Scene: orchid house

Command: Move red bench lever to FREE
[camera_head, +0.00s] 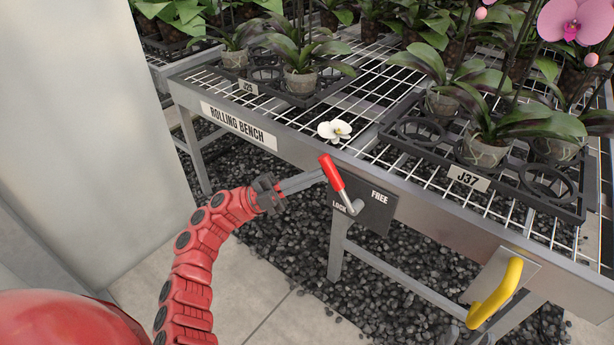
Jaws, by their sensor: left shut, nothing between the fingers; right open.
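The red bench lever (332,173) is on a dark plate (376,206) on the front rail of the rolling bench. The plate reads LOCK at its lower left and FREE at its upper right. The lever's red grip leans up and to the left, on the LOCK side. My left gripper (322,174) is shut, with its fingertips at the left side of the red grip. Nothing is between the fingers; whether they touch the grip I cannot tell.
The rolling bench (240,124) has a wire mesh top with potted orchids in black trays. A white flower (334,130) lies on the mesh behind the lever. A yellow handle (495,293) juts out at lower right. A pale wall (90,130) stands at left.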

